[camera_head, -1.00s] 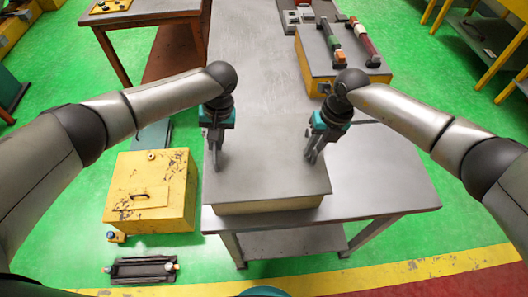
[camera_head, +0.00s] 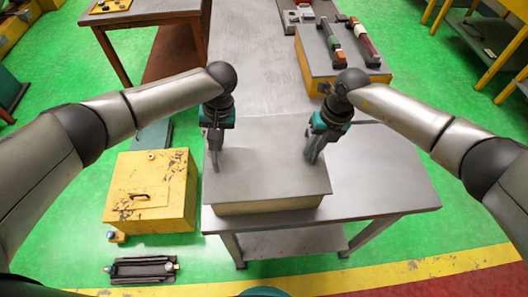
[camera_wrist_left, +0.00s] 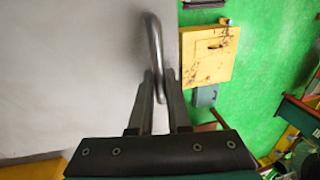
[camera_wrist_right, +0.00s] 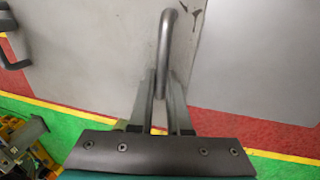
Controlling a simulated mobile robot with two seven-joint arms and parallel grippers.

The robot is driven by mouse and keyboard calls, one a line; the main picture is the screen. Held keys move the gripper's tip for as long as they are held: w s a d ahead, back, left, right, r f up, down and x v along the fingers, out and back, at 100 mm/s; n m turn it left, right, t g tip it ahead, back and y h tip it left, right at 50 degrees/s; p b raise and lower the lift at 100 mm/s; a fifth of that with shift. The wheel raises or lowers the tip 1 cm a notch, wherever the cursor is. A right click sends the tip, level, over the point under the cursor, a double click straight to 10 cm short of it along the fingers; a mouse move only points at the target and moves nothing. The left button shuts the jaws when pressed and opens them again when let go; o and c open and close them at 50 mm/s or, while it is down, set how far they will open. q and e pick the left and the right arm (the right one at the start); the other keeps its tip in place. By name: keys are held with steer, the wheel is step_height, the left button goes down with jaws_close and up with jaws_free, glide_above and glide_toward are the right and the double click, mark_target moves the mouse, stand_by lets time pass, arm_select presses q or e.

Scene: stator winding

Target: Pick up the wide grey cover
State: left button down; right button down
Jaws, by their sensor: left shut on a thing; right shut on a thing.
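The wide grey cover (camera_head: 262,165) is a flat grey plate on a pale yellowish box on the table. It has a bar handle near each side. My left gripper (camera_head: 215,156) is over the cover's left side, shut on the left handle (camera_wrist_left: 153,45). My right gripper (camera_head: 313,152) is over its right side, shut on the right handle (camera_wrist_right: 165,42). In both wrist views the handle stands between the two fingers. The cover looks level, and I cannot tell any gap between it and the box.
A yellow box (camera_head: 150,190) stands on the floor to the left, with a dark tray (camera_head: 143,268) in front of it. Behind, a grey-topped yellow case (camera_head: 330,72) carries coloured-handled bars. The table's right part (camera_head: 385,180) is clear.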

arm_select(q)
steer(key=shift+r, duration=0.15)
arm_select(e)
steer(key=shift+w+r, duration=0.1)
steer(key=shift+r, duration=0.1)
